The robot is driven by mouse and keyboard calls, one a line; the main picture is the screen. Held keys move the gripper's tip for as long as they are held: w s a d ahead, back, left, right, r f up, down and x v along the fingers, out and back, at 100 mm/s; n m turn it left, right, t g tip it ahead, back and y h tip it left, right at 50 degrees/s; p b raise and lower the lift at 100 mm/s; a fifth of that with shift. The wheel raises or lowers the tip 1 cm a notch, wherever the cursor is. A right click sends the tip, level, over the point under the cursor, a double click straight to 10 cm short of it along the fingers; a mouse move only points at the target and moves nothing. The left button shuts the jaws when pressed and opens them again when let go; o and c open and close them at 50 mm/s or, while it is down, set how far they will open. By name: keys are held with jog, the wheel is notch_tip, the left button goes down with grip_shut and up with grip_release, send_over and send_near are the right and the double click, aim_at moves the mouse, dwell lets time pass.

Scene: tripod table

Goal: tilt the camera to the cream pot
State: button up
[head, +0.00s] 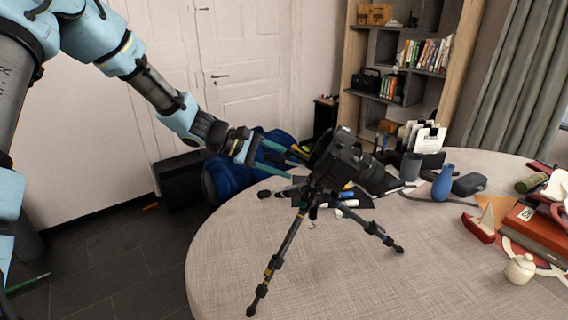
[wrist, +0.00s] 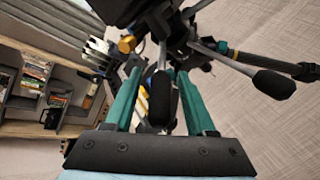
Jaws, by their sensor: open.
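A black camera (head: 350,162) sits on a small tripod (head: 290,240) that stands on the round table. The camera's lens points right and slightly down in the head view. The cream pot (head: 519,270), small and lidded, stands at the table's right front. My gripper (head: 286,160) is behind the camera, at its left. In the wrist view, its teal fingers (wrist: 157,85) are apart, one on each side of the black grip of a tripod handle (wrist: 161,98). I cannot tell whether either finger touches it. The cream pot is not visible in the wrist view.
The round table (head: 370,285) has clear cloth in front of the tripod. A blue vase (head: 442,183), a grey cup (head: 410,167), a toy sailboat (head: 481,224) and red books (head: 535,232) stand to the right. Markers (head: 348,202) lie behind the tripod.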

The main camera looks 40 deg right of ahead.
jog(key=b+v, duration=0.3)
jog(key=v, duration=0.7)
jog(key=shift+w+a+r, duration=0.1)
jog(key=shift+w+a, duration=0.1)
jog(key=shift+a, duration=0.05)
jog(key=a+f+t+y, duration=0.2)
jog(key=a+y, duration=0.1)
jog(key=a, duration=1.1)
jog(key=s+a+f+m+t+y, duration=0.1)
jog(key=a+f+t+y, duration=0.1)
jog(key=a, duration=1.2)
jog(key=a+f+m+t+y, duration=0.1)
jog(key=a+t+y, duration=0.3)
jog(key=a, duration=1)
jog(key=shift+s+f+y, duration=0.25)
jog(key=shift+f+y, duration=0.35)
jog(key=shift+f, duration=0.1)
